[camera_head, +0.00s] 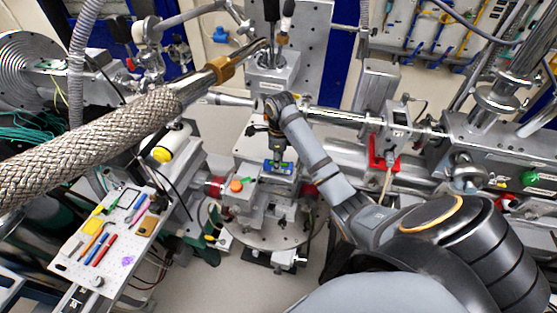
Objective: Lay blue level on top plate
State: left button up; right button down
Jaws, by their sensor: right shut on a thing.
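The blue level (270,168) is a small blue piece with green on it, at the centre of the head view. My right gripper (281,158) comes down on it from above, shut on the level. The grey top plate (262,182) of the stage lies directly under the level. Whether the level touches the plate or is held just above it, I cannot tell. The gripper hides part of the level. My left gripper is not in view.
A stage block with an orange button (236,185) stands just left of the plate. A white tool board (110,240) is at the lower left. A thick braided hose (100,145) crosses the upper left. A horizontal beam pipe (340,116) runs behind my right arm.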

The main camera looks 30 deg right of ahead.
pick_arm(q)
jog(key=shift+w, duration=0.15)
pick_arm(e)
jog(key=shift+f, duration=0.15)
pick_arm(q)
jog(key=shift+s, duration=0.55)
pick_arm(e)
jog(key=shift+f, duration=0.3)
jog(key=c, duration=0.9)
grip_release()
jog(key=shift+f, duration=0.1)
jog(key=shift+c, duration=0.2)
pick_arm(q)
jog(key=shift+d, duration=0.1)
